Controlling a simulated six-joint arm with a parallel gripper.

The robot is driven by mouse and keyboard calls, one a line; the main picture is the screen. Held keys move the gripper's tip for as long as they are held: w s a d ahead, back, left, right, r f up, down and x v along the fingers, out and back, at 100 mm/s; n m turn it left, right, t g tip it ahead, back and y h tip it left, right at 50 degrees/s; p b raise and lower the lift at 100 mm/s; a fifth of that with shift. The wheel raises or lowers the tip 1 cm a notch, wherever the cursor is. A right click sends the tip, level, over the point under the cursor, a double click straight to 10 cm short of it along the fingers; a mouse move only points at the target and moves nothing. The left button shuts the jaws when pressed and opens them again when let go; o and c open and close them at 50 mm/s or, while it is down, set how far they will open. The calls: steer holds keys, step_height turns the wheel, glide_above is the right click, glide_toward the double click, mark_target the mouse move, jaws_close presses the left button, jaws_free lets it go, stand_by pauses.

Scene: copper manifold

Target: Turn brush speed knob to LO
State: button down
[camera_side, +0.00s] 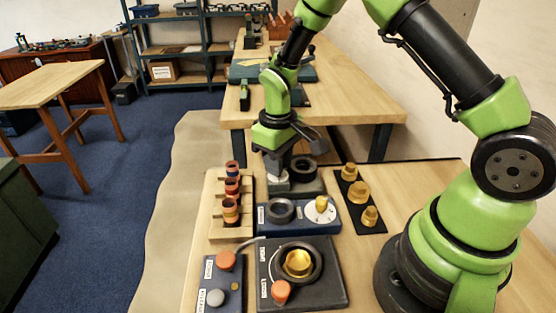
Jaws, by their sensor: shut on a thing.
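My gripper (276,183) points down over the left part of a dark grey unit (308,187) at the back of the near bench. It is shut on a small part there, which appears to be the brush speed knob; jaws and unit hide most of it. No LO mark or pointer can be read. A black ring (303,168) sits on the same unit, just right of my gripper. In front stands a blue box with a black ring (281,210) and a white dial (320,209) with a brass-coloured piece on it, apart from my gripper.
A wooden rack (218,233) with several copper fittings stands left. A black strip (374,219) with brass fittings lies right. In front are a blue button box (208,268) and a dark unit (328,290) with a brass cup and orange knob. A wooden table (345,95) stands behind.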

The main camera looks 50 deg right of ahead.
steer(key=shift+w+n, duration=0.1)
steer(key=shift+n, duration=0.5)
steer(key=c, duration=1)
jaws_free()
step_height(320, 180, up, 9)
steer(key=shift+r, duration=0.5)
